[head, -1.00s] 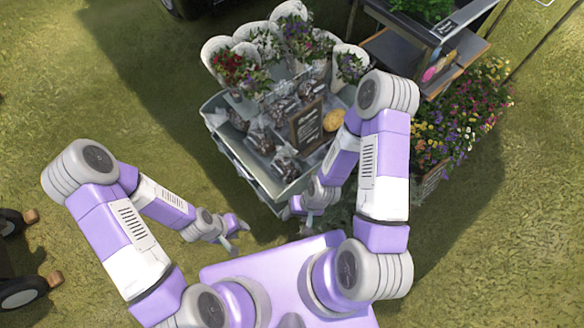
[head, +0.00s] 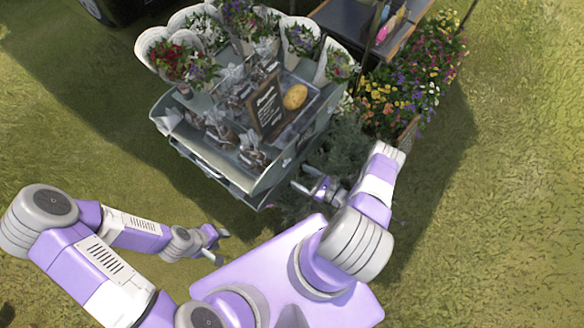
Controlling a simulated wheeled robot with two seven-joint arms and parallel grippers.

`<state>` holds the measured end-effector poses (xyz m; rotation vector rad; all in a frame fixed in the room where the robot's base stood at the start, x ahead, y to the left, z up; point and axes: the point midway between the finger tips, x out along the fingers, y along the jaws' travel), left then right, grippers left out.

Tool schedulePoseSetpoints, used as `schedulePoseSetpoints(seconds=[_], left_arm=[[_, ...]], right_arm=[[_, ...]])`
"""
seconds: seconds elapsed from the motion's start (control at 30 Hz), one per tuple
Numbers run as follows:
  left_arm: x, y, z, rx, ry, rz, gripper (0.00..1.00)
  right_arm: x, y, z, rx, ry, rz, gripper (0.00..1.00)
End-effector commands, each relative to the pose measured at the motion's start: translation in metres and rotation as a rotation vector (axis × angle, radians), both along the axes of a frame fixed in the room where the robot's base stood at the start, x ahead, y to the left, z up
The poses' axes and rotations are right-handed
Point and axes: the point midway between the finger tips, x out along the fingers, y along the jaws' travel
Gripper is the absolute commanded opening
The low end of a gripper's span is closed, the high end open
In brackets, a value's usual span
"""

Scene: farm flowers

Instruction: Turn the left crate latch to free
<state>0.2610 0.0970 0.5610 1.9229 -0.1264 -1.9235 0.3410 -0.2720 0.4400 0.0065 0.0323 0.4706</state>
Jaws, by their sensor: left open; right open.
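A grey-green crate stand (head: 270,182) with flowers and wrapped goods stands ahead of me, its near corner pointing towards my base. I cannot make out the left crate latch at this size. My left gripper (head: 220,246) is open and empty, low over the grass, left of the stand's near corner and apart from it. My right gripper (head: 303,180) is open, close to the right side of the stand's near corner. I cannot tell whether it touches the stand.
Several wrapped bouquets (head: 180,62) stand at the back of the crate, with a dark sign (head: 266,106) and a yellow round item (head: 295,97) in front. A bed of colourful flowers (head: 410,85) is at the right. Grass (head: 80,130) on the left is clear.

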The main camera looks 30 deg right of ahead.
Motion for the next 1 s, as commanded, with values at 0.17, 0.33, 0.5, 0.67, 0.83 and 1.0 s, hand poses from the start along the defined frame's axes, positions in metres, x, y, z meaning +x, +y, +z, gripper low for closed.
schedulePoseSetpoints(seconds=[0.17, 0.33, 0.5, 0.67, 0.83, 1.0], left_arm=[[0.0, 0.0, -0.004, 0.0, -0.001, 0.0, 0.43], [0.0, 0.0, -0.009, 0.0, -0.001, 0.0, 0.43], [0.0, 0.0, -0.014, 0.0, -0.001, 0.0, 0.43], [0.0, 0.0, -0.017, 0.0, 0.0, 0.0, 0.43], [0.0, 0.0, -0.017, 0.0, 0.0, 0.0, 0.43], [0.0, 0.0, -0.016, 0.0, 0.0, 0.0, 0.43]], right_arm=[[0.006, -0.015, -0.004, -0.002, -0.035, -0.082, 0.79], [0.03, -0.004, -0.003, 0.0, -0.037, -0.078, 0.79], [0.054, 0.006, -0.003, 0.0, -0.035, -0.077, 0.79], [0.066, 0.011, -0.003, 0.0, -0.034, -0.078, 0.79], [0.069, 0.012, -0.003, 0.0, -0.032, -0.079, 0.79], [0.069, 0.012, -0.002, 0.0, -0.032, -0.079, 0.74]])
